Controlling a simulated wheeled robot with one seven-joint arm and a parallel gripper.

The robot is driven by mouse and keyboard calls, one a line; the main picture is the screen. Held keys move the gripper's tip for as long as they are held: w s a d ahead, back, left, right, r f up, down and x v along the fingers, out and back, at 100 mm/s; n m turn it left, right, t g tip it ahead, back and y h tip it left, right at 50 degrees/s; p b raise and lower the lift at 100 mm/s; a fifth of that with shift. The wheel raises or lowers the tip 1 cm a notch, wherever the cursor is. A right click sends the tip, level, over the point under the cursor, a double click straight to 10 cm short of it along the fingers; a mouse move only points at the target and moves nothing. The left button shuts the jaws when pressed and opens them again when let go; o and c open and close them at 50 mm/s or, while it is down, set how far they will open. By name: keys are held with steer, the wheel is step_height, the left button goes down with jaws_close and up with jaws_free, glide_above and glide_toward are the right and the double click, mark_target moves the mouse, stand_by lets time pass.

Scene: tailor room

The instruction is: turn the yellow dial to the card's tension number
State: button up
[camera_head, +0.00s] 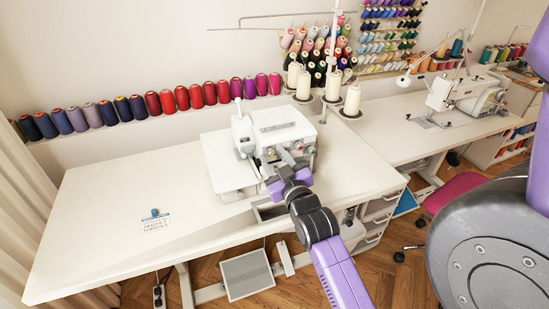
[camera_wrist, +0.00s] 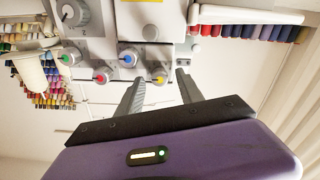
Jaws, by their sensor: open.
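The yellow dial (camera_wrist: 160,79) is a grey knob with a yellow centre on the front of the white sewing machine (camera_head: 270,128). In the wrist view it shows between the two fingertips of my gripper (camera_wrist: 160,82). The fingers are open, one on each side of the dial; I cannot tell whether they touch it. In the head view my gripper (camera_head: 281,177) is at the machine's front and hides part of it. The card (camera_head: 155,225) lies flat on the table at left, with a small blue thing at its top edge. Its print is too small to read.
Dials with red (camera_wrist: 102,79), blue (camera_wrist: 128,61) and green (camera_wrist: 66,59) centres sit close to the yellow one. A larger grey knob (camera_wrist: 70,12) is near the green dial. Thread cones (camera_head: 351,99) stand right of the machine. The white table (camera_head: 100,200) is clear around the card.

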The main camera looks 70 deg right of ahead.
jaws_close()
steer(key=shift+m+p, duration=0.55)
steer(key=shift+m, duration=2.35)
jaws_free()
